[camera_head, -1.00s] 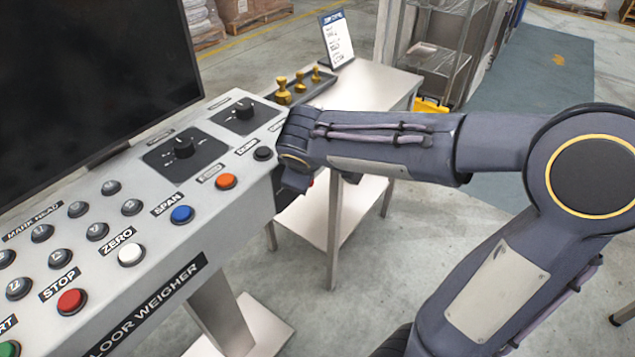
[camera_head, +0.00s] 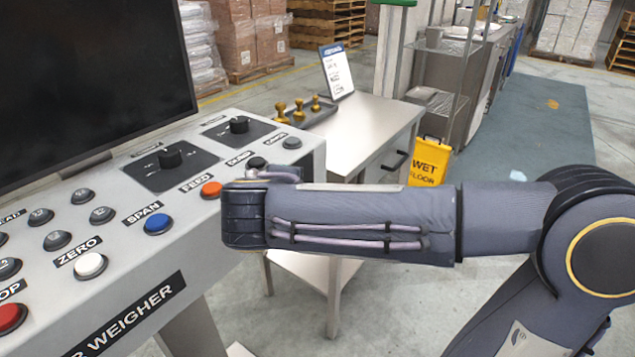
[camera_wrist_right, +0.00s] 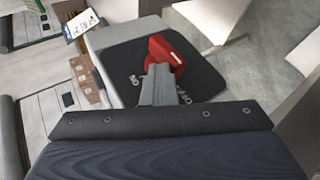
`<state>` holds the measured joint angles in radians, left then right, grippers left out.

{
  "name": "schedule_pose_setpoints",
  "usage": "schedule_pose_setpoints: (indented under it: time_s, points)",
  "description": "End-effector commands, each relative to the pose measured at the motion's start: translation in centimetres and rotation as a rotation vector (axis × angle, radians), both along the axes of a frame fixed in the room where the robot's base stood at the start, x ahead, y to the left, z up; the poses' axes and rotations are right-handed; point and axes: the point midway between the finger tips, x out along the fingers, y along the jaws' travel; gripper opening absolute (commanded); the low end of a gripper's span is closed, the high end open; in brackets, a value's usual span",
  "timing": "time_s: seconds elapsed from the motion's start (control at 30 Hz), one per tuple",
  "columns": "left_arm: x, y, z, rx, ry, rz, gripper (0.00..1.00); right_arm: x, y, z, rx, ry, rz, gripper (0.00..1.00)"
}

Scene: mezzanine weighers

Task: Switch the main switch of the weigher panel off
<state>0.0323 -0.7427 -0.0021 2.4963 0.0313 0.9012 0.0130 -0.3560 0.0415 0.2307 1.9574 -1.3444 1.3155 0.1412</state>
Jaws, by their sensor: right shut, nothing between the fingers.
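The main switch (camera_wrist_right: 166,52) is a red rotary handle on a black plate (camera_wrist_right: 205,72) in the right wrist view. The plate is on the end face of the weigher panel (camera_head: 120,285). White lettering on the plate is partly covered by my fingers. My right gripper (camera_wrist_right: 158,72) is shut and empty, its fingertips right at the lower edge of the red handle. I cannot tell whether they touch it. In the head view my right forearm lies across the panel's right end, so the switch and gripper are hidden there. My left gripper is out of view.
The panel top carries several buttons, including an orange one (camera_head: 211,190) and a blue one (camera_head: 158,224), and black dials (camera_head: 170,157) below a dark screen (camera_head: 90,80). A steel table (camera_head: 365,122) and a yellow wet-floor sign (camera_head: 428,162) stand behind my arm.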

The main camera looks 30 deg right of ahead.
Motion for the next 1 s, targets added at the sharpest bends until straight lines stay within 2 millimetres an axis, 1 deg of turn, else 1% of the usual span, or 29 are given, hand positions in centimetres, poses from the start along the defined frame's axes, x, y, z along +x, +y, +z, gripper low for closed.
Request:
schedule_pose_setpoints:
  time_s: [0.47,0.57,0.67,0.77,0.8,0.83,0.87,1.0]
  points:
    - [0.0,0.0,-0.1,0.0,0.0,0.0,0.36,0.0,0.1,-0.1,0.002,0.002,0.002,0.0]
    - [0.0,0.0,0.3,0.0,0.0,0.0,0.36,0.0,0.1,0.3,0.003,0.003,0.002,0.0]
    - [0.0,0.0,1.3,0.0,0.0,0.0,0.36,0.2,-0.1,1.6,0.003,0.001,0.001,0.0]
    - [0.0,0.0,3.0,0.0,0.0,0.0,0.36,0.5,-0.3,3.7,0.003,0.0,0.001,0.0]
    - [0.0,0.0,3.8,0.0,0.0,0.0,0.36,0.7,-0.4,4.8,0.003,0.0,0.001,0.0]
    - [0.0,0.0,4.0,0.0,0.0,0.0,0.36,0.7,-0.3,5.2,0.003,0.0,0.002,0.0]
    - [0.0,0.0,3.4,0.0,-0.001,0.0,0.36,0.0,0.4,4.9,0.003,-0.001,0.006,0.0]
    - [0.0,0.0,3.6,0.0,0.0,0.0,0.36,-2.2,2.4,6.3,0.001,-0.002,0.007,0.0]
